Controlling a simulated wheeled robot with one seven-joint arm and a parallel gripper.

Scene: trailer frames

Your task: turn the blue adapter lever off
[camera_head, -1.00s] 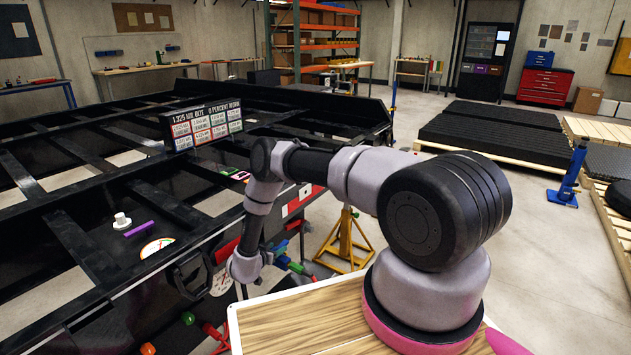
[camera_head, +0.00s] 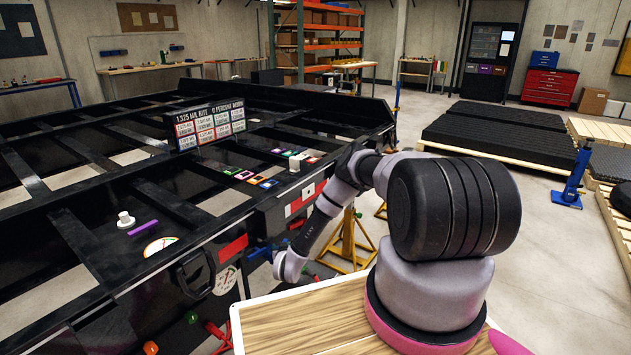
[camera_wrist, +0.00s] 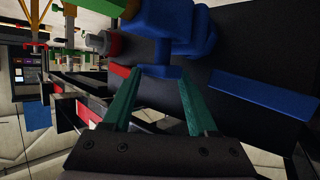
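In the wrist view, my gripper (camera_wrist: 160,84) shows two teal fingers standing apart. A blue piece (camera_wrist: 160,72), likely the adapter lever's handle, spans the gap at the fingertips. I cannot tell whether it touches them or lies just beyond. It hangs from a larger blue body (camera_wrist: 172,30) on a dark surface. In the head view, my arm reaches down beside the trailer's front face, and my fingers and the blue lever cannot be made out clearly there.
A red and grey fitting (camera_wrist: 116,46) is left of the blue body, and a blue bar (camera_wrist: 262,95) lies to its right. The trailer frame (camera_head: 110,285) fills the left of the head view. A yellow stand (camera_head: 347,243) is behind my arm.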

